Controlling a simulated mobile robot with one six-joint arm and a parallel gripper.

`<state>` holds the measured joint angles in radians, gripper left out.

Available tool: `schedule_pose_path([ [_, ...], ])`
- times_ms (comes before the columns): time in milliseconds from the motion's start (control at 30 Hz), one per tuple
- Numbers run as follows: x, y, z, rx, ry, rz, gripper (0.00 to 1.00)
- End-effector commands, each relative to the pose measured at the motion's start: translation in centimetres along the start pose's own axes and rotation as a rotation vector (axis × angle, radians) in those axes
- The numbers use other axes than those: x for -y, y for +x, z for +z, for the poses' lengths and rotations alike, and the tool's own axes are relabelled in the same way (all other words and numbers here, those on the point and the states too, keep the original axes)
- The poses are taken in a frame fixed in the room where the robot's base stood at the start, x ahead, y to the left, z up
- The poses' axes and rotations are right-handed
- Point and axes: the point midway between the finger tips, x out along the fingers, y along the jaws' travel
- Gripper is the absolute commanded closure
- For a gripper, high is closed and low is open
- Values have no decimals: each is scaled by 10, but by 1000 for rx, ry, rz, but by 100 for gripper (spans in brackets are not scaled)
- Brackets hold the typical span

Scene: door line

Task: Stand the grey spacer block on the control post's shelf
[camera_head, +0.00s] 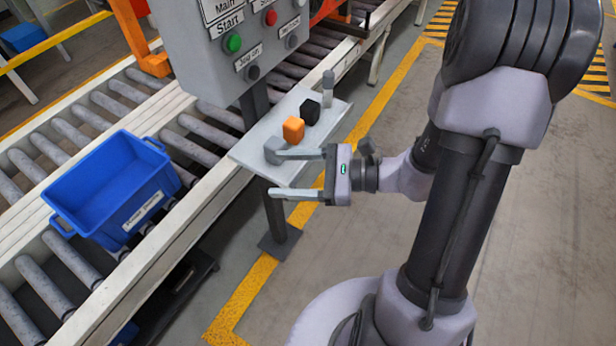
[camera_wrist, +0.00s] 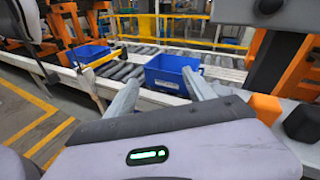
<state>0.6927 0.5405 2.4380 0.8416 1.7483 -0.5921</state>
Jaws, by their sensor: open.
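The grey spacer block (camera_head: 273,150) is on the pale shelf (camera_head: 248,153) of the control post, towards the shelf's left end. My gripper (camera_head: 274,174) is open, its two fingers spread with nothing seen between them. The tip of the upper finger is right by the block and overlaps it in the head view; I cannot tell whether they touch. The lower finger is out past the shelf's front edge. In the wrist view my gripper (camera_wrist: 159,76) shows both fingers apart, and the grey block cannot be made out there.
An orange block (camera_head: 293,130), a black piece (camera_head: 310,112) and a grey cylinder (camera_head: 328,84) stand farther along the shelf. The button box (camera_head: 235,50) rises behind it. A blue bin (camera_head: 115,190) sits on the roller conveyor at left. Open floor lies at right.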

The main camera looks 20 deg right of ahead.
Motion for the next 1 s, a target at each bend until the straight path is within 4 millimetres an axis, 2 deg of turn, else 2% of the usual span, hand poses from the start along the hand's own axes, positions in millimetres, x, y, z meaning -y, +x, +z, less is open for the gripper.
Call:
schedule_pose_path([
  [33,-30,13,26,-63,-137,172,38],
  [100,-78,16,46,-194,-352,420,38],
  [200,-120,-4,58,-425,-724,690,38],
  [233,-124,-12,60,-497,-842,741,38],
  [300,-121,-30,70,-650,-1106,803,38],
  [400,-106,-47,90,-805,-1397,794,38],
  [500,-96,-55,106,-883,-1552,759,38],
  [600,-92,-57,111,-907,-1596,744,38],
  [1000,-92,-57,111,-905,-1591,745,38],
])
